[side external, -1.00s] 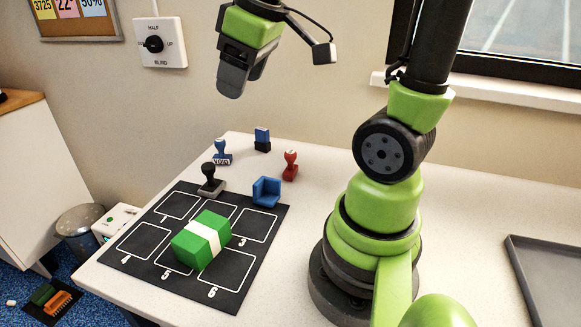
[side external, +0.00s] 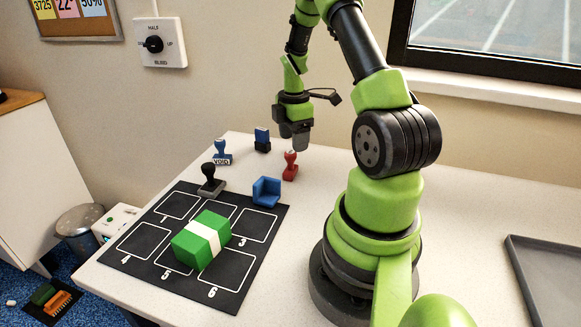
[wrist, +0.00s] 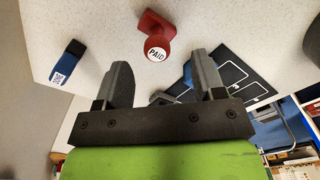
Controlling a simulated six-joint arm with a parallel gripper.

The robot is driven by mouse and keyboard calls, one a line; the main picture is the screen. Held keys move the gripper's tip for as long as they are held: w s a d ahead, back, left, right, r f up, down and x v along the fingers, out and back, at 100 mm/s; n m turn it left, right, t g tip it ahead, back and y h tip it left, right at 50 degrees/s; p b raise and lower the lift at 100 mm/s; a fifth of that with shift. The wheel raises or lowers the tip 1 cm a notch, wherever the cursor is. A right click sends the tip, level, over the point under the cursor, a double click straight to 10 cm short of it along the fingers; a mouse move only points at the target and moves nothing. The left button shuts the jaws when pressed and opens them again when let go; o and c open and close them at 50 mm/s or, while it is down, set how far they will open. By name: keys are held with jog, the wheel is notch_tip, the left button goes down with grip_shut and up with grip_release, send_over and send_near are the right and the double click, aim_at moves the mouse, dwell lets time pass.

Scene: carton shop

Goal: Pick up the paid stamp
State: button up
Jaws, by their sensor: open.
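The paid stamp is the red stamp (side external: 290,167) standing on the white table, right of the blue stamps in the side view. In the wrist view the red stamp (wrist: 153,32) shows a round white label reading PAID, just beyond my fingertips. My gripper (side external: 300,145) is open and empty, slightly above and to the right of the red stamp in the side view. In the wrist view my two fingers (wrist: 160,66) are spread apart, with a clear gap between them. I cannot tell for sure whether a finger touches the stamp.
A blue VOID stamp (side external: 222,152), another blue stamp (side external: 262,139) and a black stamp (side external: 211,181) stand nearby. A blue corner block (side external: 266,191) is in front of the red stamp. A green block with a white band (side external: 187,247) rests on the numbered black mat (side external: 135,262).

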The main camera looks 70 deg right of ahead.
aim_at(291, 152)
jog(key=f, duration=0.5)
jog(key=shift+w+f, duration=0.2)
jog(key=shift+w, duration=0.15)
jog(key=c, duration=1)
